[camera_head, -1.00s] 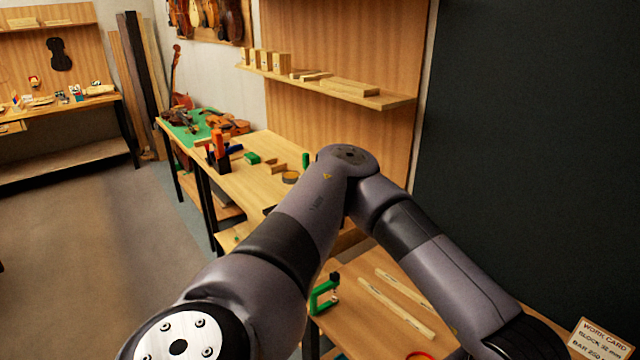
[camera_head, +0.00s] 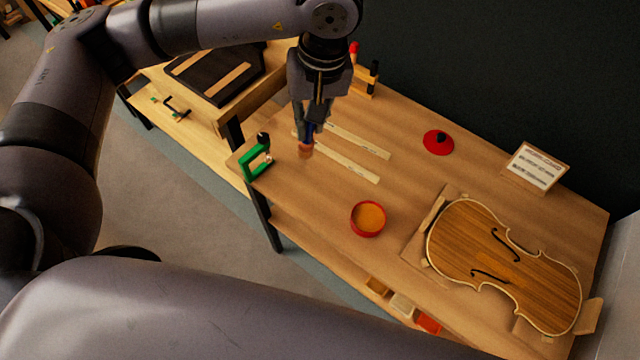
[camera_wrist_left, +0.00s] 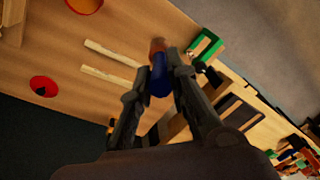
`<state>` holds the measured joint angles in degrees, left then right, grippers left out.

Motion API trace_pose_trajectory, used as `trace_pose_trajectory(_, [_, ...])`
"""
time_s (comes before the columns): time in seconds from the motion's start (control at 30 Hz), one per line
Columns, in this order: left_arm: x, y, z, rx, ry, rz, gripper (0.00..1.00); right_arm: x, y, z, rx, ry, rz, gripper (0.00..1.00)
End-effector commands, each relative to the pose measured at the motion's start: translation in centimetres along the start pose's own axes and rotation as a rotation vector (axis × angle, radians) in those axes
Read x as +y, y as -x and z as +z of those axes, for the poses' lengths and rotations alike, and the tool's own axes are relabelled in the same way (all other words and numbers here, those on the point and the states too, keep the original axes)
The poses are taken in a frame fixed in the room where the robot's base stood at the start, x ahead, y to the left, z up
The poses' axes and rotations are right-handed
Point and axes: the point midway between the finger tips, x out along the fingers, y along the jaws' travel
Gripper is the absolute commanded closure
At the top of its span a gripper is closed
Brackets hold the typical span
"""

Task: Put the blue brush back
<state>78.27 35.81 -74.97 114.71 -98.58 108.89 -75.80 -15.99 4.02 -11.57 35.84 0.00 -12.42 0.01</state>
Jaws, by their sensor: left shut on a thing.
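My left gripper (camera_head: 307,125) is shut on the blue brush (camera_head: 306,150), holding it tip down above the bench near the green clamp. The brush's copper-brown end points down, and a bit of blue handle shows between the fingers. In the left wrist view the gripper (camera_wrist_left: 160,68) grips the brush (camera_wrist_left: 160,84) at its blue part. A wooden stand (camera_head: 364,84) with a red-topped and a black-topped upright piece is at the back of the bench, partly behind the gripper. My right gripper is not in view.
An open red pot (camera_head: 368,218) with orange contents, two pale strips (camera_head: 345,160), a red lid (camera_head: 438,143), a green clamp (camera_head: 257,160), a violin body (camera_head: 505,262) and a work card (camera_head: 536,168) are on the bench (camera_head: 470,185). Bare wood surrounds the pot.

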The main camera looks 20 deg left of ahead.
Motion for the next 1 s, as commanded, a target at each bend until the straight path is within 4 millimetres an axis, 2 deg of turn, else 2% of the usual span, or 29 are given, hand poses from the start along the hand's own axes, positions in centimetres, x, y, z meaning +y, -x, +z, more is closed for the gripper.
trace_pose_trajectory(0.03, [0.7, 0.4, -0.3, -0.033, 0.070, 0.018, 1.00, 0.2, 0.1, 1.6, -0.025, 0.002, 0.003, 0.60])
trace_pose_trajectory(0.1, [1.1, 1.1, -0.8, -0.060, 0.163, 0.041, 1.00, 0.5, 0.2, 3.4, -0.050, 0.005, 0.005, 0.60])
trace_pose_trajectory(0.23, [1.6, 1.8, -1.5, -0.091, 0.290, 0.076, 1.00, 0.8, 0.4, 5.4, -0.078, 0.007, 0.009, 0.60])
trace_pose_trajectory(0.33, [1.7, 1.9, -1.8, -0.102, 0.341, 0.091, 1.00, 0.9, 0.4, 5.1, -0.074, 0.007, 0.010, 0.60])
trace_pose_trajectory(0.43, [1.8, 1.2, -1.8, -0.108, 0.359, 0.096, 1.00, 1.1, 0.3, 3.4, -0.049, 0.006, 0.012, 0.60])
trace_pose_trajectory(0.53, [2.0, -0.6, -1.5, -0.110, 0.360, 0.094, 1.00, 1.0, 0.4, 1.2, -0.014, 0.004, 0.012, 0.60])
trace_pose_trajectory(0.63, [2.3, -2.8, -1.3, -0.111, 0.359, 0.094, 1.00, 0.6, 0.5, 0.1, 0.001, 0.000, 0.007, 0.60])
trace_pose_trajectory(0.77, [2.5, -5.8, -1.1, -0.109, 0.361, 0.092, 1.00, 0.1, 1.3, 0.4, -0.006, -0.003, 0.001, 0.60])
trace_pose_trajectory(1.0, [3.2, -11.4, -0.6, -0.106, 0.359, 0.094, 1.00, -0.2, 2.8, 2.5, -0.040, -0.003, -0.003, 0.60])
